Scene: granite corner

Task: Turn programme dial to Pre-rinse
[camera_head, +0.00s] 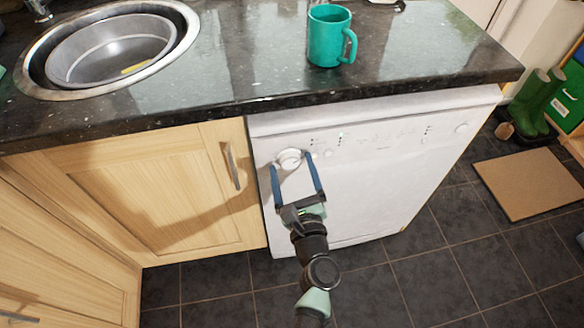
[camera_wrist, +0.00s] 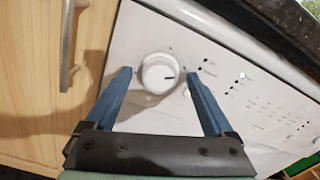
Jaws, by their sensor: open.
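The programme dial (camera_head: 290,159) is a round white knob at the upper left of the white dishwasher's front (camera_head: 375,190). In the wrist view the dial (camera_wrist: 160,74) shows a dark pointer mark towards its right side. My gripper (camera_head: 291,160) is open, with its two blue fingers one on each side of the dial. In the wrist view the fingertips of my gripper (camera_wrist: 160,72) flank the dial with gaps showing on both sides. I cannot tell how far the tips are from the panel. The programme labels are too small to read.
A dark granite worktop (camera_head: 240,70) overhangs the dishwasher. A teal mug (camera_head: 328,38) and a sink with a metal bowl (camera_head: 110,50) are on it. A wooden cupboard door with a metal handle (camera_head: 231,166) is close on the left. Tiled floor lies in front.

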